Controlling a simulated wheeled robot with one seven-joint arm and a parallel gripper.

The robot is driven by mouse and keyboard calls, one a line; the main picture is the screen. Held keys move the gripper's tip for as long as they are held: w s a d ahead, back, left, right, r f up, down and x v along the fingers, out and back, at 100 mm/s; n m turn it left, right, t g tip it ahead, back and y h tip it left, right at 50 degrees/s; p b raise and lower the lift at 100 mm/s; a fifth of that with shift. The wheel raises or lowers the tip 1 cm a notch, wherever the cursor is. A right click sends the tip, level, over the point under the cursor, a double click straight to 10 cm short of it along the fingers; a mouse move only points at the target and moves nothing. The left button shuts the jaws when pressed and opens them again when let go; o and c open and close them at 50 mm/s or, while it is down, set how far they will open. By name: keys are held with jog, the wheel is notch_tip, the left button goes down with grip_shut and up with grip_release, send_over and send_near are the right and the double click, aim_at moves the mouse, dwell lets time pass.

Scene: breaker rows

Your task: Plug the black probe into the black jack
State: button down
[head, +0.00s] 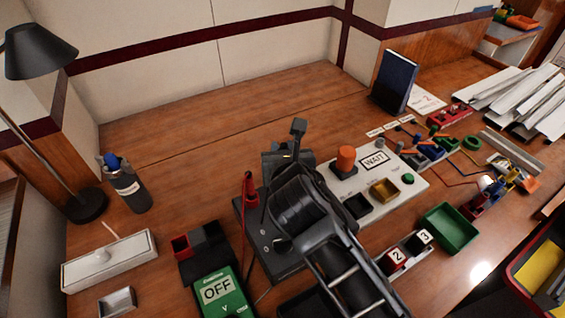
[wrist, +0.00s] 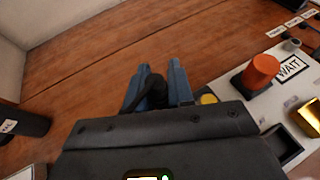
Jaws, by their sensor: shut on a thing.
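My gripper (wrist: 162,82) is shut on the black probe (wrist: 148,90), which shows between its two blue fingers in the wrist view. In the head view the gripper (head: 287,158) is over the dark jack plate (head: 284,261), and the black probe (head: 298,129) sticks up above it. The probe's tip is hidden, so I cannot tell whether it touches the plate. The red probe (head: 249,188) stands upright at the plate's left side. I cannot make out the black jack; my arm and gripper cover much of the plate.
The green meter (head: 217,291) reads OFF, below a red and black holder (head: 193,243). Right of my gripper is a white panel (head: 408,186) with an orange knob (head: 345,160) and WAIT sign. The table behind is clear.

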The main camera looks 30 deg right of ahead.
jog(key=shift+a+f, duration=0.1)
jog(key=shift+f, duration=1.95)
jog(key=shift+f, duration=0.1)
jog(key=c, duration=1)
grip_release()
jog(key=shift+s+a, duration=0.1)
jog(key=v, duration=1.1)
jog(key=shift+s+a+r, duration=0.1)
jog(key=shift+s+r, duration=0.15)
jog(key=shift+s, duration=0.05)
